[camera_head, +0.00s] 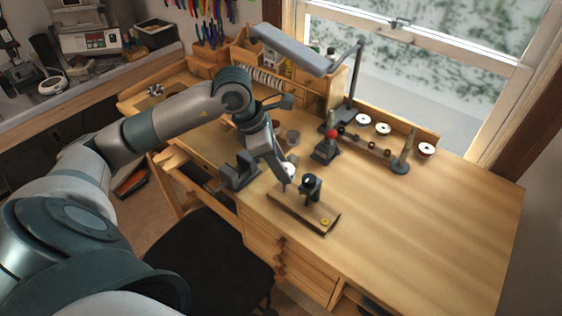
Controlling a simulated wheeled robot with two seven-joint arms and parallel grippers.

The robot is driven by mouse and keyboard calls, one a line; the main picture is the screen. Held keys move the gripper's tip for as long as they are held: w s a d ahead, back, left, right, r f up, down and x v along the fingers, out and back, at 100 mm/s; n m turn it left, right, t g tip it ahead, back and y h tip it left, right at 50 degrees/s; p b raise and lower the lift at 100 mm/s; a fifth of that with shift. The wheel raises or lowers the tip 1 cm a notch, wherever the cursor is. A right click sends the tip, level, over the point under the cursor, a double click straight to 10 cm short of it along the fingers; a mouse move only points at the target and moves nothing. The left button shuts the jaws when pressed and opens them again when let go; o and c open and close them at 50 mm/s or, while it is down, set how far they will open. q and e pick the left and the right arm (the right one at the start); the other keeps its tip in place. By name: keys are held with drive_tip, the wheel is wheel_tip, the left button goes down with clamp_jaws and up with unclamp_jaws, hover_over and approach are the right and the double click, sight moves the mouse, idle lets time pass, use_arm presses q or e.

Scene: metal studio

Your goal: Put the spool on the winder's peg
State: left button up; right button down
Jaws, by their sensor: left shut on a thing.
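My left gripper (286,180) reaches down over the left part of the wooden workbench. It is shut on a small white spool (290,168), which is partly hidden by the fingers. Just to the right of the gripper stands a wooden base (291,211) with a dark upright cylinder (311,187) and a small yellow part (325,221) near its front end; it looks like the winder. I cannot make out its peg clearly. The spool appears beside the cylinder, apart from it. My right gripper is not in view.
A dark metal block (238,172) sits left of the gripper. Behind are a red-knobbed stand (326,148), a post (402,157) and several white-topped spools (426,150). A lamp (291,49) overhangs the back. The bench's right side (430,225) is clear.

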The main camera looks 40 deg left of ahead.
use_arm(q)
drive_tip(key=shift+f, duration=0.95)
drive_tip(key=shift+b, duration=0.65)
drive_tip(key=shift+f+b, duration=0.55)
drive_tip(key=shift+b, duration=0.05)
drive_tip(key=shift+f+b, duration=1.5)
drive_tip(key=shift+b, duration=0.2)
idle(0.5)
drive_tip(key=o, duration=1.2)
drive_tip(key=shift+c, duration=0.2)
drive_tip(key=shift+r, duration=0.1)
